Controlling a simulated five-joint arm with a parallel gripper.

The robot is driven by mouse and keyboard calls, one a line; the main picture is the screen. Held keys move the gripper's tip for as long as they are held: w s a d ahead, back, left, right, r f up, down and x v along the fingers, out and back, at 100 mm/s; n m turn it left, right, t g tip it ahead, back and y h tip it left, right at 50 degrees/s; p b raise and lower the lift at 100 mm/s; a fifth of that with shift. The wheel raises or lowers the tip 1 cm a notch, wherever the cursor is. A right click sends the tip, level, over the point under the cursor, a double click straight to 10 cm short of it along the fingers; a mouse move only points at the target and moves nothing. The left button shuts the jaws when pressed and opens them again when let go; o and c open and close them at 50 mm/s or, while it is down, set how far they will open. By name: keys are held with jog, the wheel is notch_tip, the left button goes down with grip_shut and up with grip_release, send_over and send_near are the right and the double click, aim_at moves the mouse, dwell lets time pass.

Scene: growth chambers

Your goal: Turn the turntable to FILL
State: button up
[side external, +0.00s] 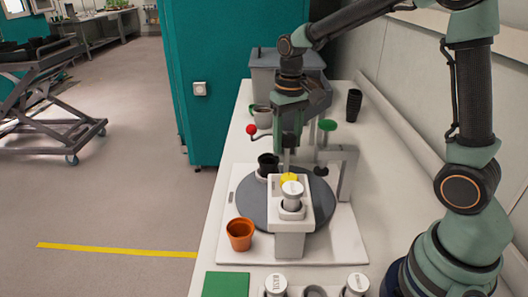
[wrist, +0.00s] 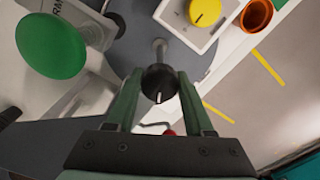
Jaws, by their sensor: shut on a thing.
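The turntable (side external: 258,206) is a dark grey disc on a white base (side external: 345,245). Its grey surface also shows in the wrist view (wrist: 125,58). A round black knob (wrist: 160,80) with a white mark sits on a pale post (wrist: 159,48) above the disc. My gripper (wrist: 160,88) is shut on this knob, with one finger on each side. I cannot read a FILL mark.
An orange pot (side external: 240,234) stands at left. A green button (side external: 327,125), white bracket (side external: 349,175) and red ball lever (side external: 252,129) are close to my gripper. A green mat (side external: 226,285) lies in front.

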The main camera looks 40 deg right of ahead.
jog(key=m, duration=0.6)
jog(key=o, duration=0.8)
jog(key=shift+r, duration=3.5)
